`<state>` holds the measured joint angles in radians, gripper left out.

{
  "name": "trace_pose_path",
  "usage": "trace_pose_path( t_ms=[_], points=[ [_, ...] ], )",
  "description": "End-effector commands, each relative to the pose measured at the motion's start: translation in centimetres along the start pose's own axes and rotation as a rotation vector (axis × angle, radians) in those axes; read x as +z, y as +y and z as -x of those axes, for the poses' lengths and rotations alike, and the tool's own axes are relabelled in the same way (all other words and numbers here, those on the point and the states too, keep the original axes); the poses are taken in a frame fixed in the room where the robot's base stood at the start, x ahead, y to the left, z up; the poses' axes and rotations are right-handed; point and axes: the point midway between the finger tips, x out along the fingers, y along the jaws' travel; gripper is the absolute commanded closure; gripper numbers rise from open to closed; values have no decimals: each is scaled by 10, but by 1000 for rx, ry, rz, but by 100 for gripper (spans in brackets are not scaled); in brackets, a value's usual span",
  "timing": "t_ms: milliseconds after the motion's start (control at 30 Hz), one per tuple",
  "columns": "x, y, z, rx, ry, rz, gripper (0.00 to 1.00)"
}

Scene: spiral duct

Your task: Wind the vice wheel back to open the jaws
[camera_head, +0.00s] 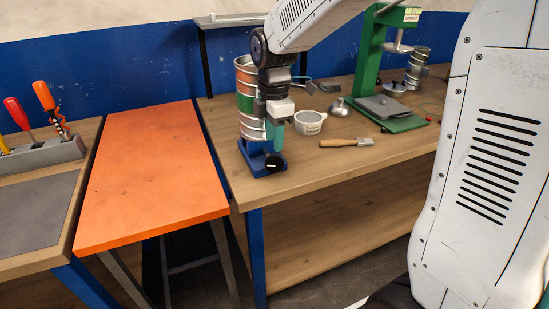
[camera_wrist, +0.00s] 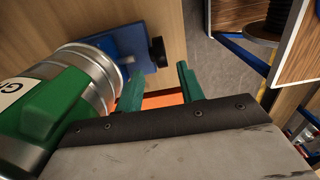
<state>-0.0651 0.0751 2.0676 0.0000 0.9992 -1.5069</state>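The vice (camera_head: 254,166) is a small blue block at the front left corner of the wooden bench. Its black wheel (camera_head: 273,162) faces the front, and the jaws are hard to make out. In the wrist view the blue vice (camera_wrist: 132,42) and the black wheel (camera_wrist: 157,53) show beyond the fingertips. A metal duct with green bands (camera_head: 244,92) stands upright at the vice; whether the jaws grip it, I cannot tell. My gripper (camera_head: 275,140) points down just above the wheel, beside the duct. In the wrist view its green fingers (camera_wrist: 158,82) are apart, with nothing between them.
The duct (camera_wrist: 85,80) is close to the left finger in the wrist view. An orange table (camera_head: 150,170) stands to the left.

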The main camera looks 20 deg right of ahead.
Motion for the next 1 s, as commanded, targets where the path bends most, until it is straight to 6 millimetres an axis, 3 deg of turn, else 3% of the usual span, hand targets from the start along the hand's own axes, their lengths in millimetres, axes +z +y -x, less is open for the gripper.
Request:
trace_pose_path(
  t_ms=[100,333,767,900,933,1000],
  points=[
    [0,-1,-26,-5,0,-1,62],
    [0,0,-60,-2,0,-1,62],
    [0,0,-71,0,0,-1,62],
    [0,0,-71,0,0,-1,95],
    [0,0,-71,0,0,-1,100],
    [0,0,-71,0,0,-1,100]
  ],
)
